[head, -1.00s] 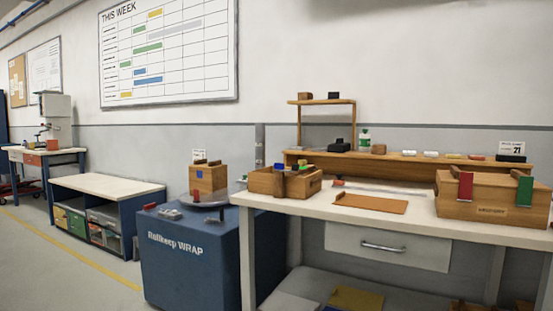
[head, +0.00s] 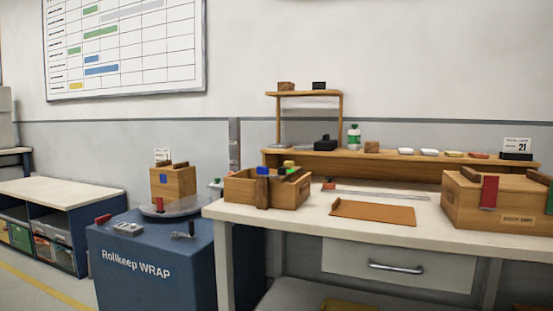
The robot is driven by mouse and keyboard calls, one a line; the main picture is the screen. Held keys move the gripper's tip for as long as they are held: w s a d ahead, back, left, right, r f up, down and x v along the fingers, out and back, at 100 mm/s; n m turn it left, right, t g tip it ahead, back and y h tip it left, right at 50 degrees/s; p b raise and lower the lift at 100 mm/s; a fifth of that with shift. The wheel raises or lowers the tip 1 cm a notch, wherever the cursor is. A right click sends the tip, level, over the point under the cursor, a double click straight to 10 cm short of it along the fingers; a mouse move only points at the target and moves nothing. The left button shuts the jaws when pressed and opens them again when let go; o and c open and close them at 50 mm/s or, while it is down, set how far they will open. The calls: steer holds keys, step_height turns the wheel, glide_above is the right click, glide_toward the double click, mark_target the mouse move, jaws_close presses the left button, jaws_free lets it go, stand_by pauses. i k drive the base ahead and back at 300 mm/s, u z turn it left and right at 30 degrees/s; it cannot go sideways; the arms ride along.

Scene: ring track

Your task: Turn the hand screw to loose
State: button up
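A small dark handle with a crossbar (head: 183,235) stands at the front right of the blue Rollkeep WRAP machine (head: 150,275). It may be the hand screw, but it is too small to tell whether it is tight or loose. A round grey turntable (head: 190,207) on the machine carries a wooden box (head: 174,183) with a blue mark. A grey mast (head: 234,145) rises behind the machine. My gripper is not in view.
A workbench (head: 300,222) stands right of the machine, with an open wooden box (head: 240,188), a brown mat (head: 372,212) and a large wooden chest (head: 470,205). A low shelf unit (head: 60,190) stands at the left. Some floor (head: 30,285) shows at lower left.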

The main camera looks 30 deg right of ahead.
mark_target(289, 164)
steer(key=z, duration=0.35)
steer(key=i, duration=0.9)
steer(key=z, duration=0.6)
